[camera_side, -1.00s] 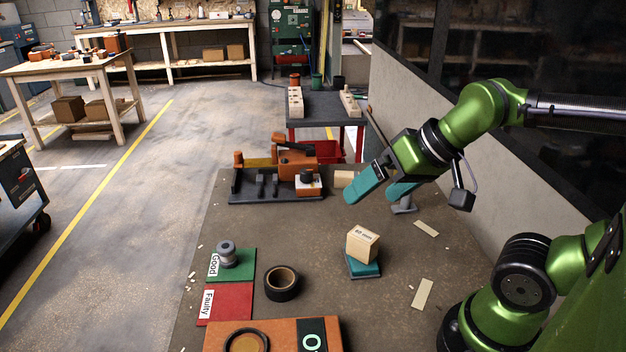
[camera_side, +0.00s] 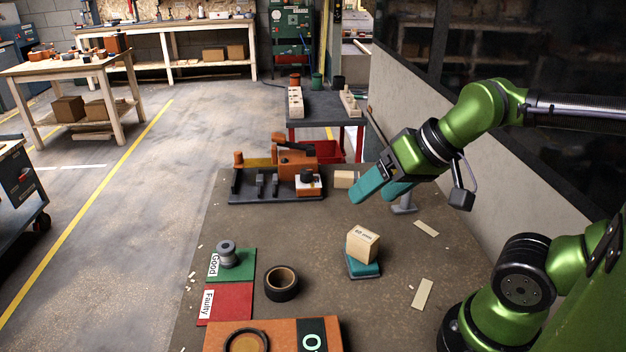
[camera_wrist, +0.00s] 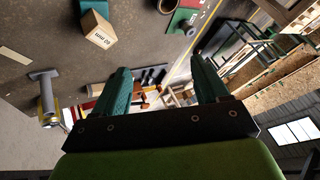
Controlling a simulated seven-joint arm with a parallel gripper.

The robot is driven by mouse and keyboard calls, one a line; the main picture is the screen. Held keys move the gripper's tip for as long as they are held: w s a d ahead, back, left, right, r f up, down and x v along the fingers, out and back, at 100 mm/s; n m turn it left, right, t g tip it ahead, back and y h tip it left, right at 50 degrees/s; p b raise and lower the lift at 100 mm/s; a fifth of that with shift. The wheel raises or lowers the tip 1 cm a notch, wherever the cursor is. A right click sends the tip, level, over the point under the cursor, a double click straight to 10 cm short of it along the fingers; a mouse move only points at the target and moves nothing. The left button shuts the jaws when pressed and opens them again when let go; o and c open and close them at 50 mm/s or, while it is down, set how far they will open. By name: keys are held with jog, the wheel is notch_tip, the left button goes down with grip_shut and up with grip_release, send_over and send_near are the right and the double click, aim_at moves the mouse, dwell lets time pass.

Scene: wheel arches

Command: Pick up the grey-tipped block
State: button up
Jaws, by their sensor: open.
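No block with a clearly grey tip can be made out. A pale wooden block (camera_side: 363,244) with a size label stands on a teal base (camera_side: 365,267) on the table; it also shows at the upper left in the wrist view (camera_wrist: 101,36). Another pale block (camera_side: 345,179) lies farther back, left of my gripper (camera_side: 374,199), and I cannot tell whether its end is grey. My gripper is open and empty, above the table behind the labelled block. Its two teal fingers stand apart in the wrist view (camera_wrist: 160,74).
A small grey stand (camera_side: 404,204) is below my gripper. An orange fixture (camera_side: 294,160) stands at the back left. A grey spool (camera_side: 227,253) is on the green Good mat (camera_side: 245,263), beside the red Faulty mat (camera_side: 232,303). A black ring (camera_side: 282,284) lies nearby.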

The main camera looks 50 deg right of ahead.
jog(key=w+d+f+g+h, duration=0.1)
jog(key=w+d+f+g, duration=0.25)
jog(key=w+d, duration=1.3)
jog(key=n+y, duration=0.2)
jog(key=n, duration=0.9)
send_near(347, 174)
jog(key=x, duration=0.4)
jog(key=shift+w+a+f, duration=0.1)
jog(key=shift+w+a, duration=0.1)
jog(key=shift+a, duration=0.05)
jog(key=shift+x, duration=2.9)
jog(key=shift+s+d, duration=0.15)
jog(key=c, duration=1.1)
